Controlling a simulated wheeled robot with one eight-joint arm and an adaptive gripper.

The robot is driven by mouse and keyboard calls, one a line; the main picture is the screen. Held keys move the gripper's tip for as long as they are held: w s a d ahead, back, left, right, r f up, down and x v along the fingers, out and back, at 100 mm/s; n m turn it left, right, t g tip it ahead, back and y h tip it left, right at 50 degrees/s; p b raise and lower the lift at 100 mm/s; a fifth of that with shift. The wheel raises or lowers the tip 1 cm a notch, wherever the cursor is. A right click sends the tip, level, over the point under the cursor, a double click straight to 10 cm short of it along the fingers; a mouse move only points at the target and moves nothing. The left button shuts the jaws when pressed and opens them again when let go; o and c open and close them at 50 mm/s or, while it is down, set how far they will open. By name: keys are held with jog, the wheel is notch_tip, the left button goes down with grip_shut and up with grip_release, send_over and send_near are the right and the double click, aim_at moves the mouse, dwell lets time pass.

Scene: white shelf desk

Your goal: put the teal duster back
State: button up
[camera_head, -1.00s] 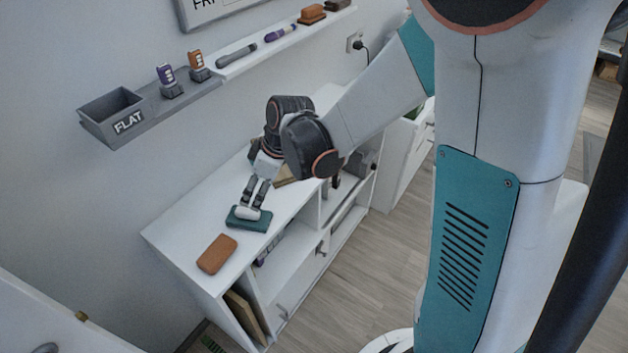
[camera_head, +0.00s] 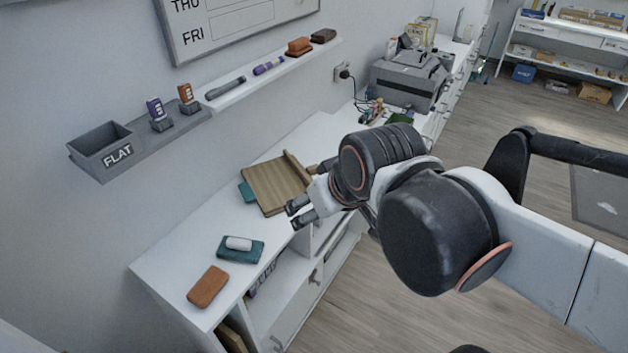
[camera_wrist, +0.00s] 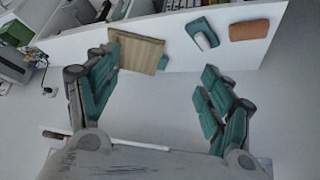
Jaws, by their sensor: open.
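The teal duster (camera_head: 255,252), with a white grip on top, lies flat on the white desk, beside an orange-brown block (camera_head: 208,287). In the wrist view the duster (camera_wrist: 208,40) shows at the top, beyond my fingers. My gripper (camera_head: 295,214) is open and empty, apart from the duster, to its upper right in the head view. In the wrist view its teal-padded fingers (camera_wrist: 158,68) are spread wide. A second teal piece (camera_head: 246,192) shows partly behind a wooden stand (camera_head: 277,184); most of it is hidden.
A wall ledge (camera_head: 232,99) holds a grey "FLAT" bin (camera_head: 100,150), small purple and orange items, markers and brown erasers (camera_head: 299,47). A grey machine (camera_head: 410,80) stands farther back.

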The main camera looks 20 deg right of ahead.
jog(key=shift+s+d+r+m+t, duration=0.15)
jog(key=shift+s+d+m, duration=0.15)
jog(key=shift+s, duration=0.25)
jog(key=shift+s+d+m+t, duration=0.15)
jog(key=shift+s+d+m, duration=0.15)
jog(key=shift+s, duration=0.2)
dwell(0.5)
